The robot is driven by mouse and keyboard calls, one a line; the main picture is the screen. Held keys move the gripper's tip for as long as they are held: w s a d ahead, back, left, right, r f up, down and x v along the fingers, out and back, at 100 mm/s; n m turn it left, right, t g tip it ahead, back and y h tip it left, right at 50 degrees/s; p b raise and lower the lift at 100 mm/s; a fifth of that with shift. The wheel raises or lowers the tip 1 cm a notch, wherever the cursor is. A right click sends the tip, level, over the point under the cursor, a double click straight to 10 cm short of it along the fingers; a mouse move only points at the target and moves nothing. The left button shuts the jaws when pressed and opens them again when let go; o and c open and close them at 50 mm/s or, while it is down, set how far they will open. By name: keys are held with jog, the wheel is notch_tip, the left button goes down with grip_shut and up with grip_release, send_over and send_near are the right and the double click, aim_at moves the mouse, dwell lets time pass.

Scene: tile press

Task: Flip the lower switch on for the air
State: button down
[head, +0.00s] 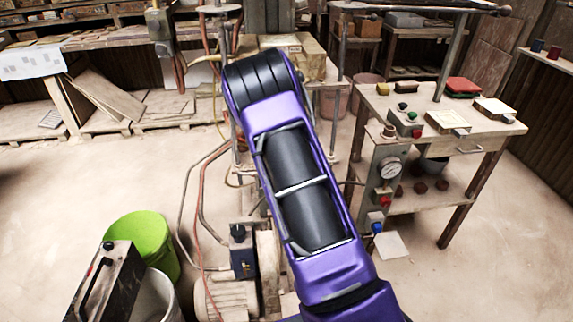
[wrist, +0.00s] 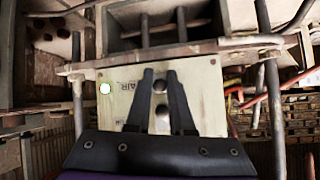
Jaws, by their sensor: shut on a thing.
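In the wrist view a pale switch panel (wrist: 205,100) faces me. Its lettering appears upside down, and a word like AIR stands beside the upper of two dark, round-ended switches in the picture. My gripper (wrist: 160,75) reaches over the panel, its two black fingers on either side of this AIR switch (wrist: 160,86) and shut on it. The other switch (wrist: 162,111) shows between the fingers, nearer the palm. A round light (wrist: 105,88) at the panel's left is white with a green rim. In the head view my purple arm hides the gripper and the panel.
Metal posts and a crossbar frame the panel, with red cables (wrist: 285,90) at its right. In the head view a workbench (head: 455,152) with a gauge stands at right. A green bucket (head: 150,240) and a motor (head: 225,298) stand on the floor at left.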

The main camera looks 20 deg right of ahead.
jog(key=c, duration=0.8)
grip_release()
jog(key=shift+s+r, duration=0.1)
jog(key=p+v, duration=0.1)
jog(key=v, duration=1.6)
jog(key=shift+s, duration=0.2)
